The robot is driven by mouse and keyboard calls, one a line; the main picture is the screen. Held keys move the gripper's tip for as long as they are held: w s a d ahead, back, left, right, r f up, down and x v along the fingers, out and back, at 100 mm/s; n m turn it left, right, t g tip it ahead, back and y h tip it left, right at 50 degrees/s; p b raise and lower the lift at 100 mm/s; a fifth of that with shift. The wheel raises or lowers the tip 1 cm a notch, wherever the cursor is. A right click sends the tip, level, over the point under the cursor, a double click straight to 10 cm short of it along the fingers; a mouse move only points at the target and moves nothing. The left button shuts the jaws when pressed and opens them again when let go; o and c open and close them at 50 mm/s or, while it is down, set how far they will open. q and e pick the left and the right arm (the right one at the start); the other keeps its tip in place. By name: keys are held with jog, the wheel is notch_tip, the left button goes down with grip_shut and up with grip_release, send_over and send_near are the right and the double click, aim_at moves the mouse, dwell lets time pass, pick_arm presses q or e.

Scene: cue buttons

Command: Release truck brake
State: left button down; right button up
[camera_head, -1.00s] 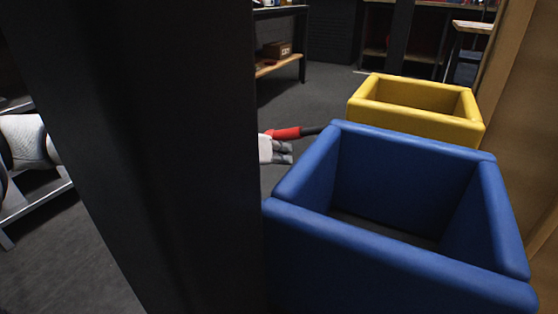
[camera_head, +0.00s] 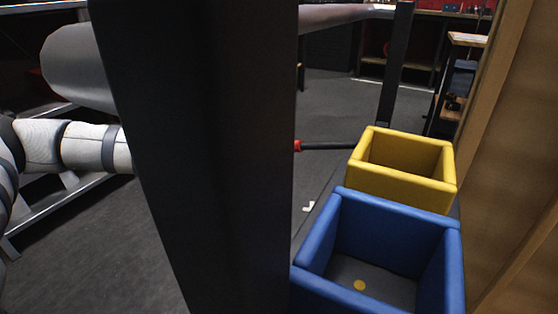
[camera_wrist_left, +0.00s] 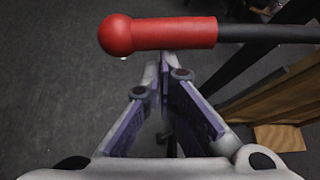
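The lever has a red rounded grip (camera_wrist_left: 160,35) on a black rod (camera_wrist_left: 265,33) and lies across the top of the left wrist view. In the head view only the red end (camera_head: 298,146) and black rod (camera_head: 328,146) show, right of a dark post. My left gripper (camera_wrist_left: 158,68) points toward the grip, its purple-padded fingers just below it in the picture. The tips look close together, but their gap is unclear. No hold on the grip shows. In the head view my left arm comes in from the left and the gripper is hidden behind the post. My right gripper is not in view.
The dark post (camera_head: 215,150) blocks the middle of the head view. A yellow open box (camera_head: 445,195) and a blue open box (camera_head: 452,265) stand at right, beside a wooden panel (camera_head: 515,150). A small yellow disc (camera_head: 360,285) lies in the blue box. Grey floor lies beyond.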

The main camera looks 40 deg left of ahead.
pick_arm(q)
notch_tip(320, 180, up, 13)
jog(key=m+y+p, duration=0.4)
jog(key=p, duration=1)
jog(key=shift+a+r+g+y, duration=0.2)
jog(key=shift+a+g+y, duration=0.1)
jog(key=shift+g, duration=0.1)
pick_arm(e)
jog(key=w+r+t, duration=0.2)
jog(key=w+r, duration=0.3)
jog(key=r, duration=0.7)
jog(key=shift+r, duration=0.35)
pick_arm(q)
jog(key=shift+r, duration=0.1)
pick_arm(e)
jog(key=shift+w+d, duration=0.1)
